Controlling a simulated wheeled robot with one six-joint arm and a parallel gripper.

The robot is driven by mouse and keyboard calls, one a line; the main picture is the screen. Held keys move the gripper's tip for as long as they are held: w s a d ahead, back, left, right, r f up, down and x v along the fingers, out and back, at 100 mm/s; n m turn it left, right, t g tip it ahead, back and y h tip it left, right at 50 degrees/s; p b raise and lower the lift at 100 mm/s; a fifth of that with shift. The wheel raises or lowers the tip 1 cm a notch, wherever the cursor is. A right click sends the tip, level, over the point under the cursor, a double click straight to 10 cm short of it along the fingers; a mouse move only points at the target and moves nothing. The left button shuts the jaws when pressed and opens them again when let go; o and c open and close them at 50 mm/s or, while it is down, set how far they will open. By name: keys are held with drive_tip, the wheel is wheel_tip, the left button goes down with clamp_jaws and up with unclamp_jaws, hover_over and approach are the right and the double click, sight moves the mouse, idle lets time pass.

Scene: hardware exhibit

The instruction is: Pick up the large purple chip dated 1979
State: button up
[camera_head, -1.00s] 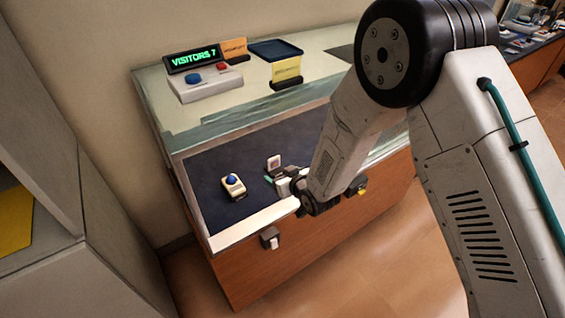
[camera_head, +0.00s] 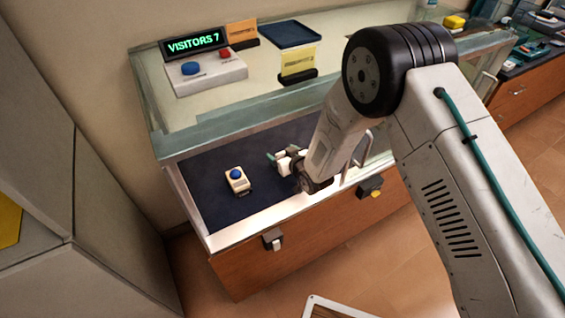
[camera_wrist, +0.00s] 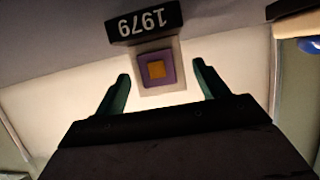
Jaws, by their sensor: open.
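In the wrist view, a purple square chip (camera_wrist: 146,72) with an orange centre sits on a pale block. A black plate (camera_wrist: 145,23) reading 1979 stands just behind it, upside down in this picture. My gripper (camera_wrist: 161,71) is open, with its two green fingers on either side of the chip's block and clear space between. Whether the fingertips reach around the block is hard to tell. In the head view, my gripper (camera_head: 280,160) is low inside the display case (camera_head: 215,205), and the chip cannot be made out behind it.
The case's glass top (camera_head: 300,85) overhangs the opening. On top are a visitor counter (camera_head: 205,75), a blue tray (camera_head: 291,33) and a yellow card (camera_head: 298,62).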

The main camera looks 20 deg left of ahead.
drive_tip(key=shift+w+a+f, duration=0.3)
drive_tip(key=shift+w+a, duration=0.1)
drive_tip(key=shift+a, duration=0.15)
drive_tip(key=c, duration=1.1)
drive_tip(key=shift+a+r, duration=0.1)
drive_tip(key=shift+r, duration=0.1)
